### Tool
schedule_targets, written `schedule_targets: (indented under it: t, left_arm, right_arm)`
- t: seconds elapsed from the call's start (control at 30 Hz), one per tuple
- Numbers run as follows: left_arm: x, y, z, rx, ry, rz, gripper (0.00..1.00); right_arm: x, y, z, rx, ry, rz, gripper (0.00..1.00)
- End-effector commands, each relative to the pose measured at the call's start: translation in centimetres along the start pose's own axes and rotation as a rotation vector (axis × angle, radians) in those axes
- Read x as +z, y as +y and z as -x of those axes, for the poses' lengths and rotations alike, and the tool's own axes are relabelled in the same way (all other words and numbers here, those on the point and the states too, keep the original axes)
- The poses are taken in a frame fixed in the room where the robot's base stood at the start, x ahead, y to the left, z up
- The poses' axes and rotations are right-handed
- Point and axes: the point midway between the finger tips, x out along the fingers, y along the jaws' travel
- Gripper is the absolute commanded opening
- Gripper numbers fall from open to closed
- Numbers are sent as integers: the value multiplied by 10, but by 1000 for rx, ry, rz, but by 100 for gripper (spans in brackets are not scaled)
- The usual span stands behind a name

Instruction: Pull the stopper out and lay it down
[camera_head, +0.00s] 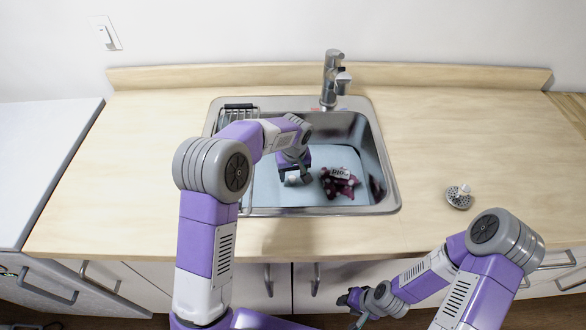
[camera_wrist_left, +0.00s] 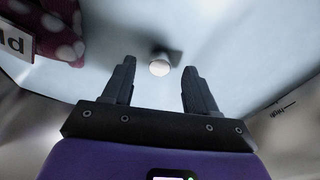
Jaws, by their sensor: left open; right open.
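The stopper shows as a small pale round knob (camera_wrist_left: 159,67) in the sink's pale blue floor or water, with a dark shadow beside it. In the head view a small white spot (camera_head: 292,179) shows at the same place by my left gripper (camera_head: 296,177). My left gripper reaches down into the sink, open and empty, its fingers on either side of the knob's line in the wrist view. I cannot tell the remaining gap to the knob. My right gripper (camera_head: 349,300) is open and empty, low in front of the cabinets.
A maroon polka-dot cloth item (camera_head: 339,184) with a white label lies in the sink (camera_head: 390,205), right of my left gripper. A wire rack (camera_head: 238,107) stands at its left, a faucet (camera_head: 332,80) behind. A metal strainer with a white knob (camera_head: 459,196) sits on the otherwise clear right counter (camera_head: 480,140).

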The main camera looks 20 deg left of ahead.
Motion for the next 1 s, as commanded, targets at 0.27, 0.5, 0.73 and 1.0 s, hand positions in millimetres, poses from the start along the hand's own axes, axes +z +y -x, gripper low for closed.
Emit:
schedule_targets:
  t: [0.27,0.5,0.73,1.0]
  left_arm:
    - [0,0,-22,1,0,0,58]
    - [0,0,-22,1,0,0,58]
    - [0,0,-21,1,0,0,23]
    - [0,0,-21,0,0,0,12]
  right_arm:
    - [0,2,-6,0,0,0,43]
    - [0,2,-6,0,0,0,43]
    - [0,2,-6,0,0,0,43]
    - [0,2,-6,0,0,0,43]
